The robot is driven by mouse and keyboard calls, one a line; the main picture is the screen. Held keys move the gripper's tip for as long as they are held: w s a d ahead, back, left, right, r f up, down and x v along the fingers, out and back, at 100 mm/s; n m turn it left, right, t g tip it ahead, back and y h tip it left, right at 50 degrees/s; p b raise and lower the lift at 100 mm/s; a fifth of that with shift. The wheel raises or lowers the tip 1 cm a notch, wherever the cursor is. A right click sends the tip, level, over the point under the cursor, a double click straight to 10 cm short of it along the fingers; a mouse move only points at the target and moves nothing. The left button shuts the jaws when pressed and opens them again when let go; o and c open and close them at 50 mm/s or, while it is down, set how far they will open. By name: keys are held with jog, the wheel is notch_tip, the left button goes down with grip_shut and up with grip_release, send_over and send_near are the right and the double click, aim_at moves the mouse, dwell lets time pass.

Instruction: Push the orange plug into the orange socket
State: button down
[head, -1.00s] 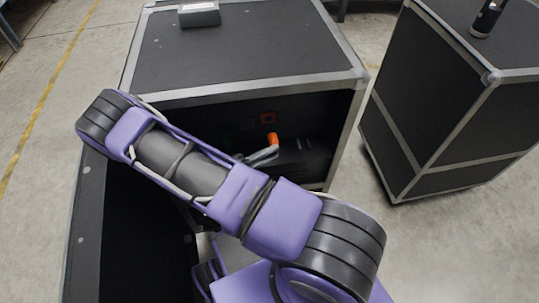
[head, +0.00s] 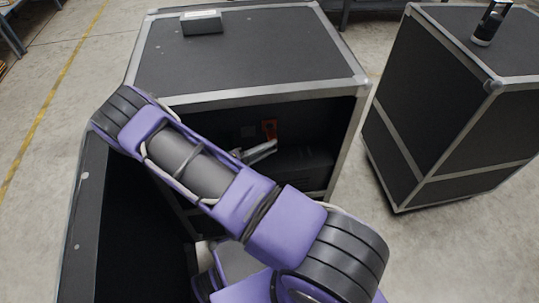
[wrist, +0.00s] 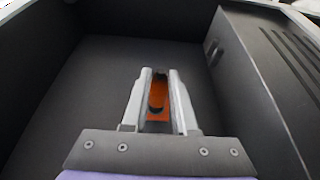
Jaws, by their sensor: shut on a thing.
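The orange plug (wrist: 158,94) is between the two fingers of my gripper (wrist: 160,74) in the wrist view, and the gripper is shut on it. In the head view my gripper (head: 271,146) reaches into the dark open-fronted case, close to its back wall. My arm hides part of the opening.
The open case (head: 345,150) has a metal-edged frame around the opening. A dark box (head: 305,165) lies inside, right of the gripper. A small grey box (head: 201,22) sits on top. Another case (head: 450,100) stands at right, carrying a dark cylinder (head: 492,22).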

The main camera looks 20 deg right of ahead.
jog(key=shift+w+d, duration=0.15)
jog(key=shift+w, duration=0.35)
jog(key=shift+b, duration=0.55)
dwell(1.6)
jog(key=shift+w+d+b, duration=0.15)
jog(key=shift+w+b, duration=0.15)
jog(key=shift+w, duration=0.2)
dwell(0.4)
jog(key=c, duration=0.6)
grip_release()
jog(key=a, duration=0.4)
jog(key=s+a, duration=0.1)
jog(key=a, duration=0.7)
jog(key=shift+s, duration=0.2)
jog(key=shift+d, duration=0.1)
